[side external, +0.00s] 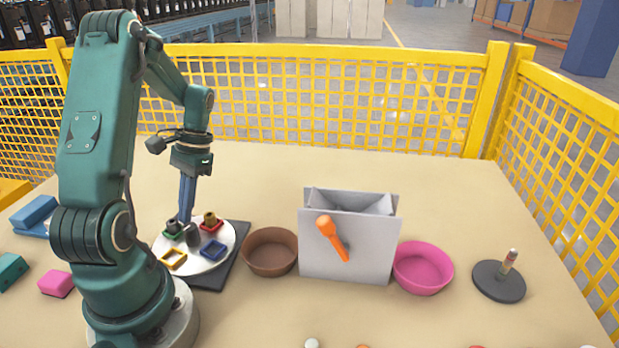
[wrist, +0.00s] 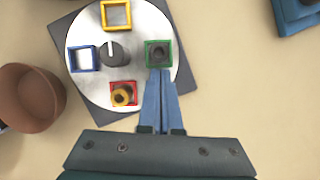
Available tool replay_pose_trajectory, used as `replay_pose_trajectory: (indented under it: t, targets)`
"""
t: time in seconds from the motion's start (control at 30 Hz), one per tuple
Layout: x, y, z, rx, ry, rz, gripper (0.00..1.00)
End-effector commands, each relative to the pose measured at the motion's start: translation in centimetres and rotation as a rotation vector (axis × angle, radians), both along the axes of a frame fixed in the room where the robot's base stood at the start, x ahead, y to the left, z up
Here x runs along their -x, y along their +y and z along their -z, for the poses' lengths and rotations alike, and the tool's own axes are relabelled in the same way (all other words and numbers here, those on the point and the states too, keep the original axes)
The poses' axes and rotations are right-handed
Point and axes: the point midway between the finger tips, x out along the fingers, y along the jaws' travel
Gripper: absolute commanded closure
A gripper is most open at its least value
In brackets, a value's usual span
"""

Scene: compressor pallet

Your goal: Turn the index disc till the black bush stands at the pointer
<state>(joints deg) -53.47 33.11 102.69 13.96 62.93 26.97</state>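The pale index disc (side external: 208,262) lies on a dark square plate and also shows in the wrist view (wrist: 98,90). It carries yellow (wrist: 117,15), blue (wrist: 82,59), green (wrist: 149,63) and red (wrist: 112,101) square frames. The black bush (wrist: 158,53) sits in the green frame; a brass bush (wrist: 122,96) sits in the red one. The yellow and blue frames look empty. A grey knob (wrist: 113,55) with a white line stands near the middle; I cannot make out a separate pointer. My gripper (wrist: 160,72) points down, blue fingers together, tips at the green frame's near edge; contact is unclear.
A brown bowl (side external: 270,251) stands close right of the plate, then a grey bin (side external: 345,250) with an orange tool (side external: 332,238) at its front, and a pink bowl (side external: 423,268). A dark round stand (side external: 499,282) is far right. Blue blocks (side external: 35,213) lie left.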

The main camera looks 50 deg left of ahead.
Motion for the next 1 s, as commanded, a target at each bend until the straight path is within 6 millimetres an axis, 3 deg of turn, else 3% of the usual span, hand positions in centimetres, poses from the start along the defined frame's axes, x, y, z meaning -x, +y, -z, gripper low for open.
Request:
replay_pose_trajectory:
  t: [1.0]
  targets:
    - [3.1,-0.2,0.0,0.000,0.001,-0.001,1.00]
